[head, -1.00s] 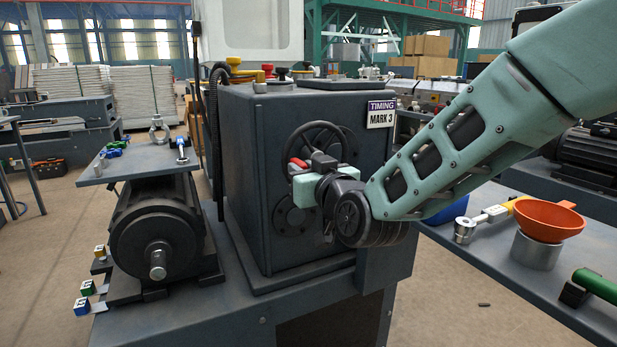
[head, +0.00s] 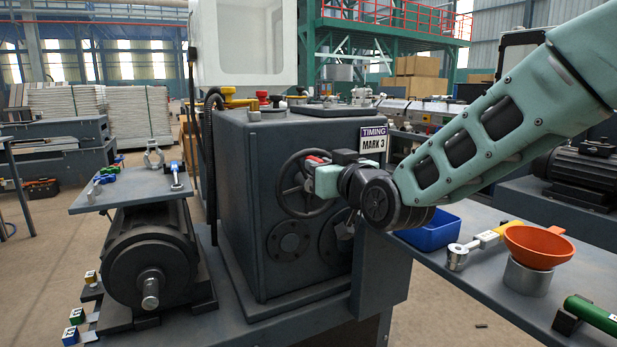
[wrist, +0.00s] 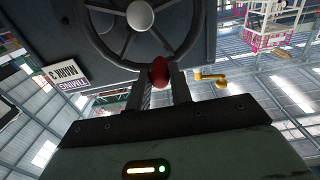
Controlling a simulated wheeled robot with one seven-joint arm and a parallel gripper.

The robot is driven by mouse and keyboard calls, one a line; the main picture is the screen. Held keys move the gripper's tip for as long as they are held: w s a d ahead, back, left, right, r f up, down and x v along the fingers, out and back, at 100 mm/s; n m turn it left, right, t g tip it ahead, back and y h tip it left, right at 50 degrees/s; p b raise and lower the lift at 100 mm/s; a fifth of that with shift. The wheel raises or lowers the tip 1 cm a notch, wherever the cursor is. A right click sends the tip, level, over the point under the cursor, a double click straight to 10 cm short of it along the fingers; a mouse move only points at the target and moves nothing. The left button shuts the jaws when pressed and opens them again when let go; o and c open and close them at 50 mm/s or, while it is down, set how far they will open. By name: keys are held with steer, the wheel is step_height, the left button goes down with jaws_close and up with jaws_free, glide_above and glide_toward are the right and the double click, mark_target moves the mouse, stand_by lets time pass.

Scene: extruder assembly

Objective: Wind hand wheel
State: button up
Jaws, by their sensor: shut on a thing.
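The dark spoked hand wheel (head: 279,187) is on the front of the grey gearbox housing (head: 235,185). Its red knob (head: 318,158) is at the upper right of the rim, partly hidden by my gripper. In the wrist view the red knob (wrist: 158,72) lies between the fingertips of my gripper (wrist: 160,86), just off the rim, and the pale wheel hub (wrist: 140,14) shows beyond. My gripper (head: 314,166) is shut on the knob, with the arm reaching in from the right. The TIMING MARK 3 sign (head: 374,138) is above right of the wheel.
A motor (head: 150,250) stands left of the housing, under a plate (head: 130,192) with small parts. At right, a bench (head: 470,275) holds a blue bin (head: 432,236), an orange funnel (head: 540,243) and a green-handled tool (head: 595,314). Two round flanges sit below the wheel.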

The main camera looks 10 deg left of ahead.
steer(key=o, duration=0.9)
steer(key=shift+w+d, duration=0.1)
steer(key=shift+d, duration=0.05)
steer(key=b+v, duration=0.2)
steer(key=v, duration=0.4)
steer(key=shift+d, duration=0.1)
